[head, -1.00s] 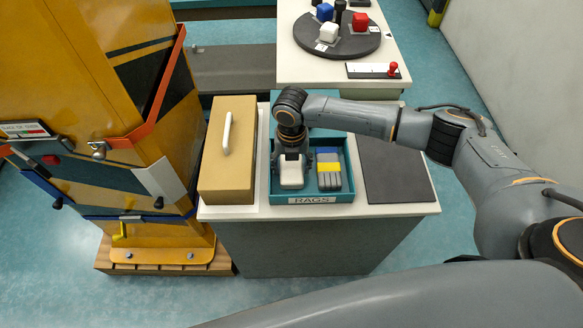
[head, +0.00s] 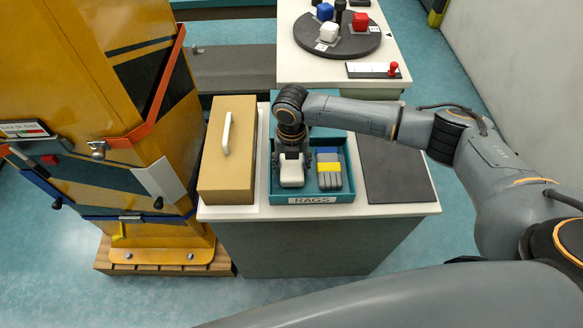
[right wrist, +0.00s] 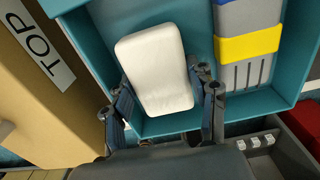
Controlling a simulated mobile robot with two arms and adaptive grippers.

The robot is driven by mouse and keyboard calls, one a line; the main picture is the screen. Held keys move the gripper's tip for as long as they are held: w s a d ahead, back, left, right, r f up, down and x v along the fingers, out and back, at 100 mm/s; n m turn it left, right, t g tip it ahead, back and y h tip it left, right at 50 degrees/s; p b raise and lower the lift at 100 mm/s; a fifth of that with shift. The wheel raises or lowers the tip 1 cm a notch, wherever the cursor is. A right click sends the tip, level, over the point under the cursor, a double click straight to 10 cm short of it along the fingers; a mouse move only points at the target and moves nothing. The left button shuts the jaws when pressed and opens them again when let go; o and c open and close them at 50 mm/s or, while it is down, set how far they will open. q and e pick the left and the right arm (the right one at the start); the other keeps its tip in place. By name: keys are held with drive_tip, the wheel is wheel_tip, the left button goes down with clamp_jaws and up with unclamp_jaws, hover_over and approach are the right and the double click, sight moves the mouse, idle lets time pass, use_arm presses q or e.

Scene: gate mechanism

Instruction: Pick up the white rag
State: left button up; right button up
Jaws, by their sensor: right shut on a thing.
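The white rag (head: 291,174) is a small white block-like bundle in the left part of the teal tray labelled RAGS (head: 312,200). It also shows in the right wrist view (right wrist: 155,68), inside the tray. My right gripper (head: 291,160) points down into the tray, with its fingers on either side of the rag. The head view does not show clearly whether the rag is clear of the tray floor. My left gripper is not in view.
A tan box with a white handle (head: 212,165) stands left of the tray, a dark mat (head: 397,172) right. A yellow cabinet (head: 125,90) stands at the far left.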

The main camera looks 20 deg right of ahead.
drive_tip(key=s+a+r+b, duration=0.2)
drive_tip(key=s+a+r, duration=0.2)
drive_tip(key=s+r, duration=0.7)
drive_tip(key=shift+s+r, duration=0.35)
drive_tip(key=shift+s, duration=0.85)
